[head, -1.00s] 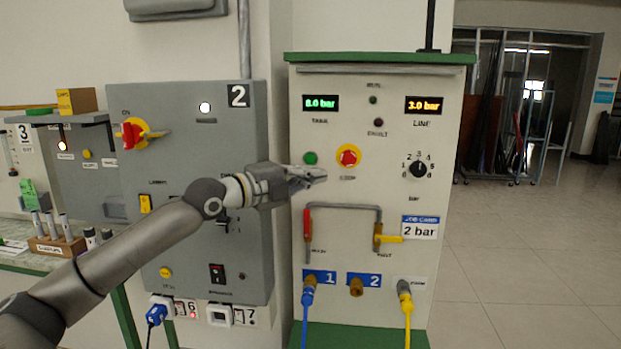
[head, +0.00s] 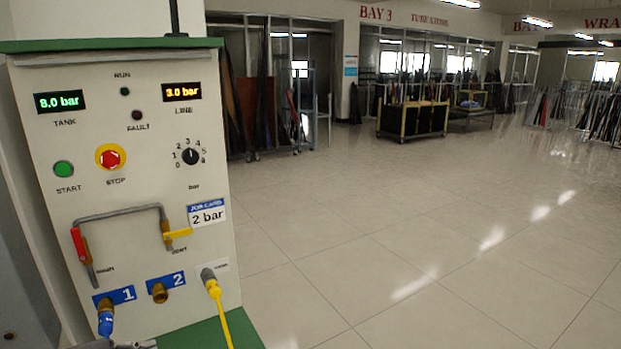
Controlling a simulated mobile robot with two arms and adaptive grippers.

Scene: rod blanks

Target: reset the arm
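In the head view a sliver of what looks like my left gripper (head: 122,345) shows at the bottom edge, below the panel. Most of it is cut off, so its fingers cannot be read. My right gripper is not in view. The pale control panel (head: 133,188) stands at the left. Its green START button (head: 64,169) and red STOP button (head: 110,157) are clear of any gripper. The black bar dial (head: 190,156) sits to their right. The TANK display (head: 60,102) reads 8.0 bar and the LINE display (head: 182,92) reads 3.0 bar.
Open floor (head: 420,240) spreads right; a cart (head: 412,120) stands far back.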

